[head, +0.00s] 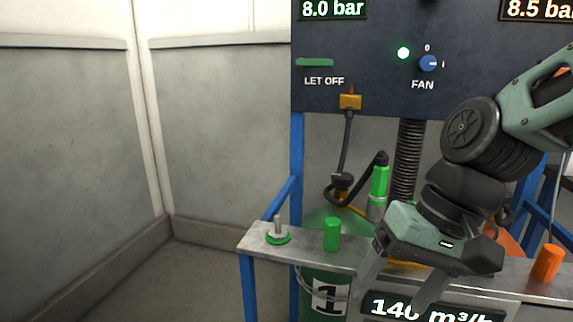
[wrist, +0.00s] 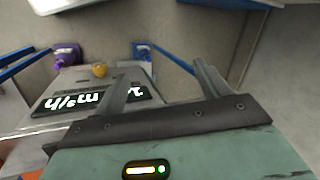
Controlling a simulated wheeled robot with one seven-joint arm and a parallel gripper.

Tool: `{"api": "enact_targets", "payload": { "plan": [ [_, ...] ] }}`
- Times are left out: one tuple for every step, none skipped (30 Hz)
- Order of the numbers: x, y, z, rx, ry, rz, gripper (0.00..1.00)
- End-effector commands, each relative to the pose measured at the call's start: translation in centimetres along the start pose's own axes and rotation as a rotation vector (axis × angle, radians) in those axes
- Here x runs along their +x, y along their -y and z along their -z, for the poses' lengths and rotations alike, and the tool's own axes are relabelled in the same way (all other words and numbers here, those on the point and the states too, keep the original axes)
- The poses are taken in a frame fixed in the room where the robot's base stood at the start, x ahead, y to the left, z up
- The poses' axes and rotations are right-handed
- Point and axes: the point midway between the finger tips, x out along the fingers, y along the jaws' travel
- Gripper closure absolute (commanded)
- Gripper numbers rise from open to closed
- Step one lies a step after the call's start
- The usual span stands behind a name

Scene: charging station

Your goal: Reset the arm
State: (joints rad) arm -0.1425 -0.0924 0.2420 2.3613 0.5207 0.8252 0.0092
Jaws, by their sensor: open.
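My arm is folded at the right of the head view, and my gripper (head: 394,300) points down in front of the metal shelf (head: 290,252). Its two fingers are spread apart with nothing between them. In the wrist view my gripper (wrist: 163,72) also shows open and empty. The gripper overlaps part of the flow display (head: 425,308) in the head view; I cannot tell the gap between them.
A dark panel (head: 380,50) with a fan knob (head: 428,64) stands behind. A green cylinder (head: 332,234) and an orange cylinder (head: 547,263) are on the shelf. A green tank (head: 312,284) marked 1 stands below. The floor at left (head: 190,275) is clear.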

Motion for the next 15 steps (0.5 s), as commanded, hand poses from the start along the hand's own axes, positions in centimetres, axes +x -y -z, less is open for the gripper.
{"api": "enact_targets", "payload": {
  "plan": [
    [1.4,-0.1,-2.0,-0.101,0.024,-0.059,0.25],
    [2.1,-0.3,-2.9,-0.160,0.034,-0.094,0.25],
    [2.9,-0.5,-4.0,-0.235,0.044,-0.134,0.25],
    [3.4,-0.8,-4.8,-0.290,0.051,-0.163,0.25],
    [3.9,-1.0,-5.5,-0.345,0.058,-0.189,0.25],
    [4.5,-1.3,-6.4,-0.417,0.065,-0.223,0.25],
    [4.9,-1.5,-7.1,-0.471,0.071,-0.246,0.25],
    [5.3,-1.7,-7.7,-0.524,0.075,-0.268,0.25],
    [5.8,-2.1,-8.5,-0.595,0.082,-0.296,0.25],
    [6.1,-2.3,-9.1,-0.650,0.086,-0.315,0.25],
    [5.5,-2.1,-9.1,-0.665,0.084,-0.321,0.25],
    [4.3,-1.7,-8.8,-0.650,0.081,-0.317,0.25],
    [3.9,-1.5,-8.8,-0.647,0.081,-0.316,0.25],
    [3.4,-1.3,-8.8,-0.646,0.081,-0.316,0.25],
    [2.8,-1.1,-8.8,-0.645,0.081,-0.316,0.25]
  ]
}}
